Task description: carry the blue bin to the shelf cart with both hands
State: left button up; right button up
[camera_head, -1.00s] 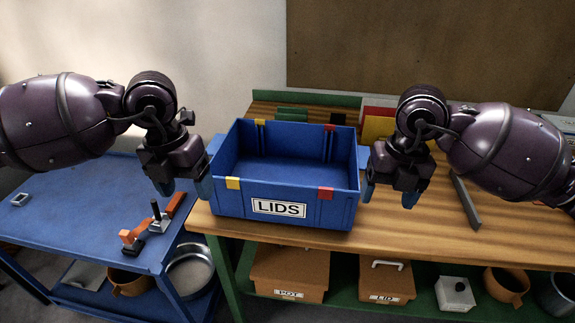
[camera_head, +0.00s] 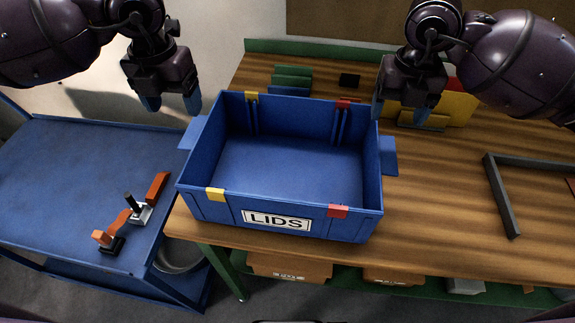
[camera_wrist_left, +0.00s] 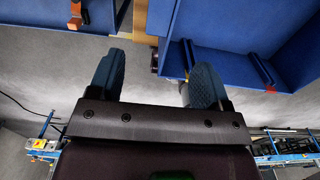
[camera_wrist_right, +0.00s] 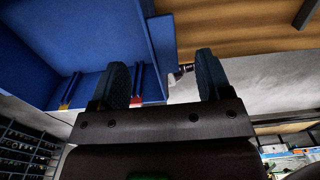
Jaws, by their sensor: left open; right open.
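The blue bin (camera_head: 282,217), labelled LIDS, stands empty and upright on the wooden workbench at its front edge. It has a left side handle (camera_head: 194,134) and a right side handle (camera_head: 389,156). My left gripper (camera_head: 172,104) is open and empty, above and beside the left handle. My right gripper (camera_head: 399,108) is open and empty, above the right handle. The bin also shows in the left wrist view (camera_wrist_left: 225,65) and the right wrist view (camera_wrist_right: 85,45), not between the fingers. The blue shelf cart (camera_head: 65,185) stands at the left.
Orange-and-black clamps (camera_head: 130,215) lie on the cart top. A grey angled frame (camera_head: 503,205) lies on the workbench (camera_head: 440,215) at right. Yellow and green pieces stand behind the bin. Brown boxes (camera_head: 290,267) sit on the shelf below. A wall (camera_head: 215,30) is behind.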

aim_at(189, 141)
jog(key=shift+s, duration=0.2)
pick_arm(q)
notch_tip(189, 141, down, 11)
jog(key=shift+r, duration=0.1)
pick_arm(e)
notch_tip(189, 141, down, 11)
jog(key=shift+w+r, duration=0.1)
jog(key=shift+w, duration=0.05)
pick_arm(q)
grip_shut()
pick_arm(e)
grip_shut()
